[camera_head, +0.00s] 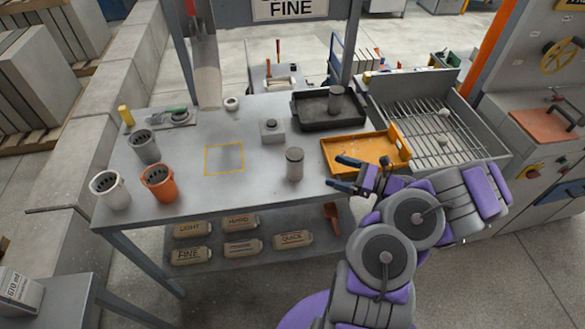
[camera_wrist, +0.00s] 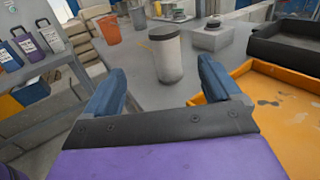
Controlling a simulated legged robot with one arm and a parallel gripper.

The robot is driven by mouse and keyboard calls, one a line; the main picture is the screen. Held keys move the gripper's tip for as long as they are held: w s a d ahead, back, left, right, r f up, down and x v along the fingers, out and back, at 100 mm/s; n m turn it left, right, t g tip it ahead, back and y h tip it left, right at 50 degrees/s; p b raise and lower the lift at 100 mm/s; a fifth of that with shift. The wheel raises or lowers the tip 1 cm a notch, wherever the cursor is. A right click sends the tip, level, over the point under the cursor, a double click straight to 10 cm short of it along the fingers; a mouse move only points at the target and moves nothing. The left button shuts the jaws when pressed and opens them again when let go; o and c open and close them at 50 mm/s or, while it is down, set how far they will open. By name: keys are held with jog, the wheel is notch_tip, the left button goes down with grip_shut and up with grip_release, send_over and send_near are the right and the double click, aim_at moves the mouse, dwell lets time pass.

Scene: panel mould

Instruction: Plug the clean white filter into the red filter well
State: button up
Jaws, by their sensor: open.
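The whitish cylindrical filter (camera_head: 294,164) with a grey top stands upright on the grey table, right of the yellow square. It also shows in the wrist view (camera_wrist: 170,58), beyond and between my fingers. The orange-red filter well (camera_head: 159,183) stands at the table's front left, with dark holes inside; it appears upper left in the wrist view (camera_wrist: 107,30). My gripper (camera_head: 343,173) is open and empty, to the right of the filter with its fingers pointing at it. In the wrist view my gripper (camera_wrist: 162,75) shows a gap between filter and fingers.
A white well (camera_head: 109,190) and a grey well (camera_head: 145,147) flank the red one. An orange tray (camera_head: 340,157) lies by my gripper. A black tray (camera_head: 305,118) behind holds a darker cylinder (camera_head: 335,99). A small grey block (camera_head: 272,131) stands behind the filter. The marked square (camera_head: 216,175) is empty.

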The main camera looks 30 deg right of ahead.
aim_at(302, 161)
jog(key=shift+s+a+f, duration=0.1)
jog(key=shift+a+f, duration=0.1)
jog(key=shift+m, duration=0.3)
jog(key=w+a, duration=0.1)
jog(key=w, duration=0.1)
jog(key=w+a+b, duration=0.1)
jog(key=w, duration=0.1)
jog(key=w+b, duration=0.1)
jog(key=shift+w+a+f, duration=0.25)
jog(key=shift+w+a, duration=0.15)
jog(key=x, duration=0.2)
jog(key=b+x, duration=0.1)
jog(key=x, duration=0.1)
jog(key=s+a+x, duration=0.1)
jog(key=x, duration=0.1)
jog(key=shift+r, duration=0.2)
jog(key=w+b, duration=0.1)
jog(key=w, duration=0.1)
jog(key=w+a+b, duration=0.1)
jog(key=w, duration=0.1)
jog(key=shift+a+f, duration=0.1)
jog(key=shift+a, duration=0.65)
jog(key=shift+c, duration=1.4)
jog(key=shift+d, duration=0.45)
jog(key=c, duration=0.6)
jog(key=shift+a, duration=0.2)
jog(key=shift+c, duration=1.3)
jog(key=shift+a, duration=0.15)
